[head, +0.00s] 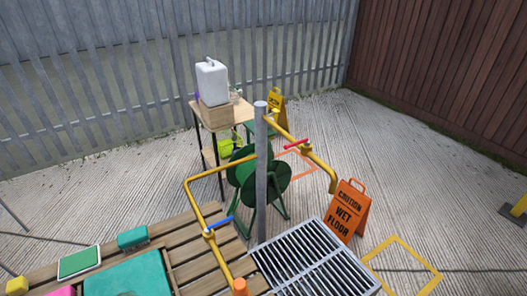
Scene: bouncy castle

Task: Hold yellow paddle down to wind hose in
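A green reel (272,188) with round side discs stands on green legs, behind a grey upright post (261,165) that hides part of it. I cannot make out a yellow paddle on the reel or a hose wound on it. A thin dark line (455,270) on the concrete at the lower right may be hose, but I cannot tell. My gripper is not in view.
Yellow pipes (192,200) with a blue handle (219,224) and a red handle (296,144) run beside the post. A slatted wooden bench (185,247), metal grate (315,258) and orange wet-floor sign (348,210) stand in front. A table (226,117) stands behind. Concrete at right is mostly clear.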

